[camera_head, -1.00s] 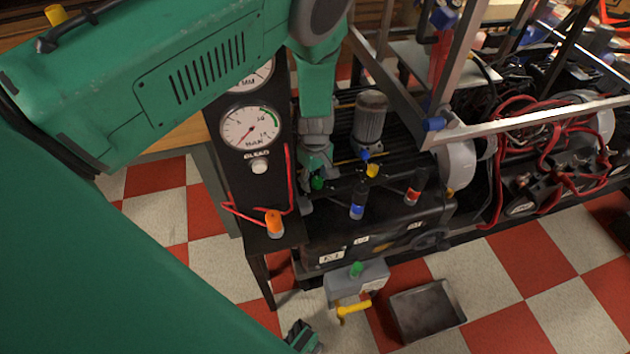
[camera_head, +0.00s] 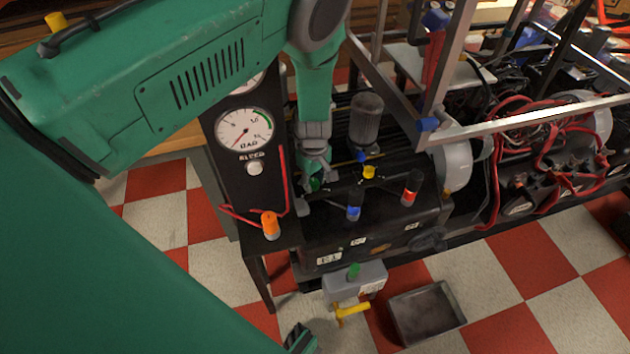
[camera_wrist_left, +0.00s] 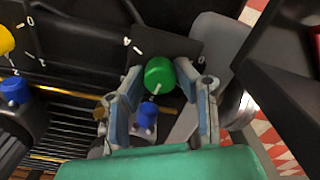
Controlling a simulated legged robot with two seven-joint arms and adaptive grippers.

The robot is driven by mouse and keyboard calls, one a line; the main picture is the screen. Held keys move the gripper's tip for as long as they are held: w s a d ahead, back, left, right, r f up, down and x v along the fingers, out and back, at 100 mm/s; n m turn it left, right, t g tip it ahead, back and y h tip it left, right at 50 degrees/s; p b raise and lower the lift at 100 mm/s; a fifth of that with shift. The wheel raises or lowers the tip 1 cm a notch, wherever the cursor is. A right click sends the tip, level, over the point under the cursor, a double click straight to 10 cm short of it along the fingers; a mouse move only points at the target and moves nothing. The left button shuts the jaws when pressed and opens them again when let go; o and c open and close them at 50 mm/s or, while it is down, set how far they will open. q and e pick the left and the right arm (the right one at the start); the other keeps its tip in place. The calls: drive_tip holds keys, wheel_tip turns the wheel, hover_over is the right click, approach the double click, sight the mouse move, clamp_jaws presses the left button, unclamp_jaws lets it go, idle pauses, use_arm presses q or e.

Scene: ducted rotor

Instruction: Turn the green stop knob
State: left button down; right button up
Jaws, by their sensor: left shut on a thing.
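The green knob (camera_head: 315,184) stands on the dark bench rig below my left gripper (camera_head: 314,178) in the head view. In the left wrist view the green knob (camera_wrist_left: 159,75) sits between the two fingertips, a white line on its cap. My left gripper (camera_wrist_left: 158,82) is shut on it. The fingers and wrist hide part of the knob in the head view. White scale marks show on the dark panel beside it.
Near the knob stand a blue knob (camera_head: 353,213), a yellow knob (camera_head: 369,172) and a red knob (camera_head: 409,196). A dark gauge panel with an orange-capped post (camera_head: 270,226) is at left. A metal frame (camera_head: 520,121) crosses at right. A grey tray (camera_head: 428,312) lies on the floor.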

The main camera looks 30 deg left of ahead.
use_arm(q)
drive_tip(key=shift+w+a+n, duration=0.1)
drive_tip(key=shift+a+n, duration=0.05)
drive_tip(key=shift+n, duration=0.55)
drive_tip(key=c, duration=1.3)
unclamp_jaws()
drive_tip(key=shift+o, duration=0.2)
